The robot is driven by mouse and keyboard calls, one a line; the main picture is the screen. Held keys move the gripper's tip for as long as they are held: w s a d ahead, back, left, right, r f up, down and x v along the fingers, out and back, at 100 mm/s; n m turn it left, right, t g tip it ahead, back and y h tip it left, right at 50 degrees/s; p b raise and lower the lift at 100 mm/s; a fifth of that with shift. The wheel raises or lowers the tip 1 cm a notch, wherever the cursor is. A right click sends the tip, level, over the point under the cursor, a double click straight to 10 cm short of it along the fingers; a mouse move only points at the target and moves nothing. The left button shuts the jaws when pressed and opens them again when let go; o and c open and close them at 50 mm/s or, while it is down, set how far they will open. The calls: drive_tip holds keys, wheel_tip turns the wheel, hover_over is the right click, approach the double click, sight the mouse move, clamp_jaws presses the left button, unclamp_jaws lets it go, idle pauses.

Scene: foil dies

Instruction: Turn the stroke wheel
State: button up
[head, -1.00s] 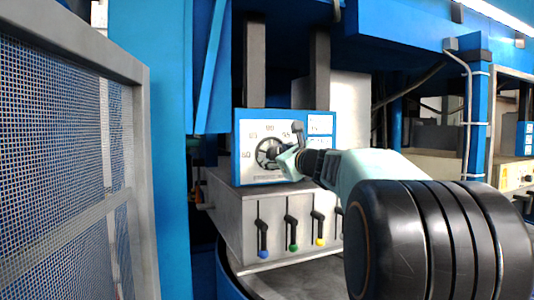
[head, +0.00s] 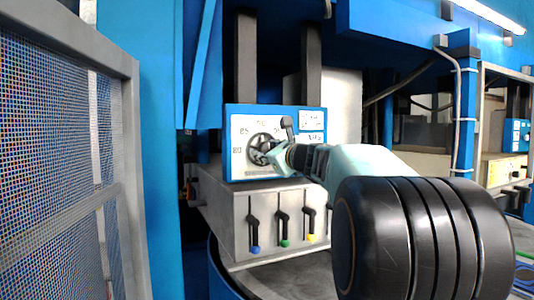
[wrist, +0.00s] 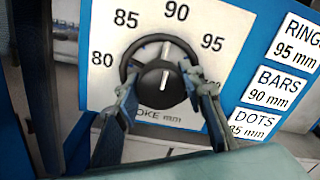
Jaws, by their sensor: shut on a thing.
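The stroke wheel (wrist: 142,54) is a dark round ring with a black centre knob (wrist: 162,86). It sits on a white dial face (wrist: 110,42) marked 80, 85, 90 and 95. The white pointer line on the knob stands nearly upright, roughly towards the 90. My gripper (wrist: 160,80) is shut on the wheel, with one finger at its left side and one at its right. In the head view the wheel (head: 259,143) is partly covered by my gripper (head: 272,158).
A label column reads RINGS 95 mm, BARS 90 mm (wrist: 272,88) and DOTS, partly cut off. Several levers with coloured knobs (head: 254,249) hang below the blue panel. A mesh guard (head: 50,150) fills the left.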

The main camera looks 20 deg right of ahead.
drive_tip(key=n+b, duration=0.4)
drive_tip(key=b, duration=0.1)
drive_tip(key=shift+f, duration=0.25)
drive_tip(key=shift+r+n+b, duration=0.15)
drive_tip(key=shift+n+b, duration=1.45)
drive_tip(key=shift+n, duration=0.5)
drive_tip(key=shift+r, duration=0.1)
drive_tip(key=o, duration=1.2)
drive_tip(key=shift+c, duration=0.2)
drive_tip(key=shift+s, duration=0.15)
drive_tip(key=s, duration=1.1)
drive_tip(key=shift+s, duration=0.4)
